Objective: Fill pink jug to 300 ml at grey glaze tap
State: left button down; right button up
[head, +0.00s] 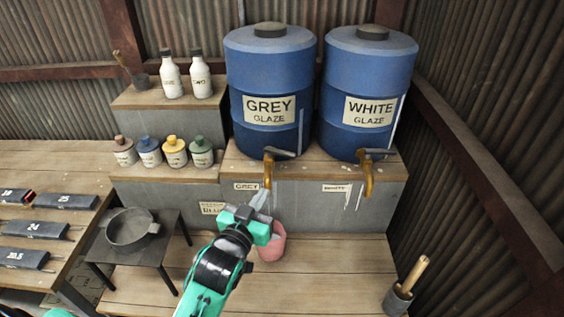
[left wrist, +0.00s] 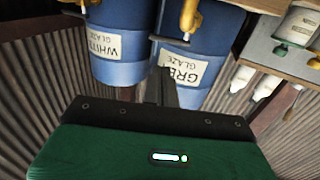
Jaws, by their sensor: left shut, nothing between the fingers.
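The pink jug (head: 272,243) stands on the lower wooden step, below the grey glaze tap. My gripper covers its left and upper part, so its content and marks cannot be read. The grey glaze tap (head: 268,172) is brass with a grey lever at its top, on the front of the blue barrel labelled GREY GLAZE (head: 268,80). That barrel shows upside down in the left wrist view (left wrist: 190,45). My left gripper (head: 260,197) is shut and empty, its tips close to the tap's spout in the picture; contact cannot be told. My right gripper is not in view.
The WHITE GLAZE barrel (head: 368,85) with its own brass tap (head: 367,175) stands to the right. Several bottles sit on steps to the left. A small table (head: 130,240) holds a dark pan (head: 132,228).

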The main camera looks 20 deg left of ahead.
pick_arm(q)
jog(key=p, duration=0.2)
send_near(287, 157)
jog(key=w+p, duration=0.2)
jog(key=w, duration=0.4)
jog(key=shift+d+r+p, duration=0.1)
jog(key=shift+r+p, duration=0.05)
jog(key=shift+p, duration=0.25)
jog(key=shift+w, duration=0.4)
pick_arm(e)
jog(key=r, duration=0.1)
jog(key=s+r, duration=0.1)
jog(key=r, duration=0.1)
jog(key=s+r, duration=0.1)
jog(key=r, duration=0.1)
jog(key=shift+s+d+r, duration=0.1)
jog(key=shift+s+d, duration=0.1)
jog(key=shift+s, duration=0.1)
pick_arm(q)
jog(key=shift+w+d, duration=0.1)
